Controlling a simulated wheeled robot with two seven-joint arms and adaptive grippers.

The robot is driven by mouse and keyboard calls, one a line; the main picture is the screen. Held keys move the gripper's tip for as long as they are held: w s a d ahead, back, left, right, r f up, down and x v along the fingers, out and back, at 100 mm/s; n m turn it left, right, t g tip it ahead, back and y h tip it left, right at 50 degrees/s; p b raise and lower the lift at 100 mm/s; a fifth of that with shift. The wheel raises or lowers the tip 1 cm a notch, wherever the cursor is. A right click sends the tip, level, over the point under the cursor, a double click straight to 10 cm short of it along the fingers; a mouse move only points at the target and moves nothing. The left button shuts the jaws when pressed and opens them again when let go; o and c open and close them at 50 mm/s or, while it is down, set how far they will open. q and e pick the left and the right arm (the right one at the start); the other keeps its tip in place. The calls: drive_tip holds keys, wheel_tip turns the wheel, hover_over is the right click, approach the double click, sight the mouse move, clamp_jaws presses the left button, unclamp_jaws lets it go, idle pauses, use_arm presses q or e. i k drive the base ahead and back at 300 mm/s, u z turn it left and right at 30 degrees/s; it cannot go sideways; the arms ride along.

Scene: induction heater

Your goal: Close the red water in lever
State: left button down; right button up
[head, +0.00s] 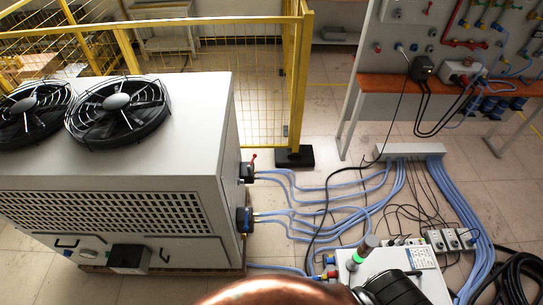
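A small red lever (254,157) stands roughly upright at the upper hose fitting (246,173) on the right side of the large white cooling unit (190,150). Blue hoses (290,182) run right from this fitting and from a lower dark blue fitting (244,221). Any label at the lever is too small to read, so I cannot tell if it is the water in lever. Neither of my grippers shows in the head view, and nothing touches the lever.
A yellow fence (297,75) stands behind the unit. Blue hoses and black cables cross the floor to a grey trunk box (408,150). Bare floor (330,160) lies right of the fence.

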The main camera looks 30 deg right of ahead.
sight(255, 155)
drive_tip(key=z, duration=0.3)
drive_tip(key=i, duration=1)
drive_tip(key=u, duration=0.75)
